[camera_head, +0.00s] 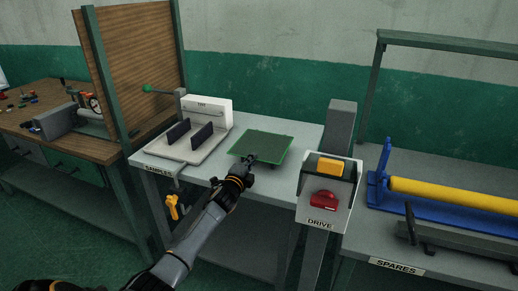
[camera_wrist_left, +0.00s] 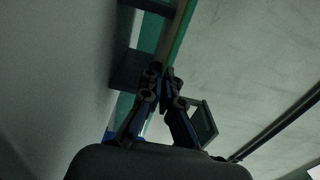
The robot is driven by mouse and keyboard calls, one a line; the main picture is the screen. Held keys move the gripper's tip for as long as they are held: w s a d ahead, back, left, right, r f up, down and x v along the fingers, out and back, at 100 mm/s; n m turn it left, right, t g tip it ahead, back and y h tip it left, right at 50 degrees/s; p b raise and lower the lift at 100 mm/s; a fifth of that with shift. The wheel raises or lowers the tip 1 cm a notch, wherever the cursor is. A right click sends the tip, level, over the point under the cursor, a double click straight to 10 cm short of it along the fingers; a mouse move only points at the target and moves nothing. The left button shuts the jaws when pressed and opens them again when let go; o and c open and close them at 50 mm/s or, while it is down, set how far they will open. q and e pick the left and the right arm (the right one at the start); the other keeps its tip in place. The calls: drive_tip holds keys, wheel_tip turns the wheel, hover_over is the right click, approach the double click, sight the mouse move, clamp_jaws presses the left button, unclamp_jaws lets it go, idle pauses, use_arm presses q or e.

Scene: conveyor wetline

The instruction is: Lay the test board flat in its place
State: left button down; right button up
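The test board (camera_head: 263,144) is a flat green rectangle over the right part of the pale bench. It looks about level; I cannot tell how far above the bench top it is. My left gripper (camera_head: 250,161) is at its near edge. In the left wrist view, the fingers (camera_wrist_left: 168,75) are closed on the board (camera_wrist_left: 180,30), which shows edge-on as a thin green strip. The white test fixture (camera_head: 207,112), labelled TEST, stands left of the board, with two dark upright plates (camera_head: 190,133) on its base. My right gripper is not in view.
A drive box (camera_head: 322,214) with yellow and red controls stands at the bench's right front. A wooden panel (camera_head: 135,60) stands left. A spares bench (camera_head: 396,266) with a yellow roller (camera_head: 450,193) is right.

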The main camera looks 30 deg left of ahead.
use_arm(q)
drive_tip(key=c, duration=1.6)
unclamp_jaws()
drive_tip(key=shift+c, duration=0.2)
drive_tip(key=shift+s, duration=0.15)
drive_tip(key=shift+p+v, duration=0.85)
drive_tip(key=shift+v, duration=0.45)
drive_tip(key=shift+p+v, duration=0.55)
drive_tip(key=shift+v, duration=0.8)
